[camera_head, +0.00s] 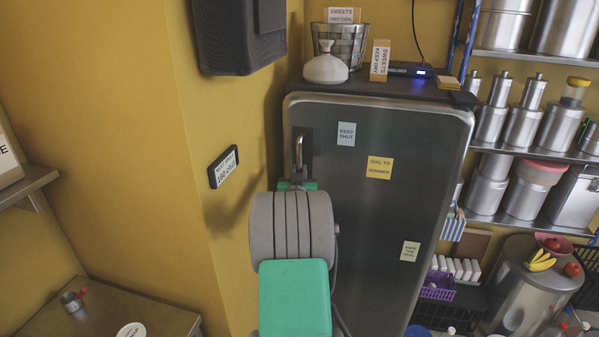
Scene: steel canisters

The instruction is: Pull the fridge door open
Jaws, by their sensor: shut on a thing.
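The fridge door (385,215) is a dark steel panel with rounded corners and several paper notes on it. It looks closed in its frame, though its left edge is partly hidden. Its metal handle (299,150) is a vertical bar near the upper left of the door. My gripper (297,180) is at the lower part of the handle and shut on it. My grey and green arm hides the fingertips' lower side and the door's lower left part.
A yellow wall (200,120) is close on the left. Shelves with steel canisters (491,122) stand on the right. A low table (110,312) is at lower left.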

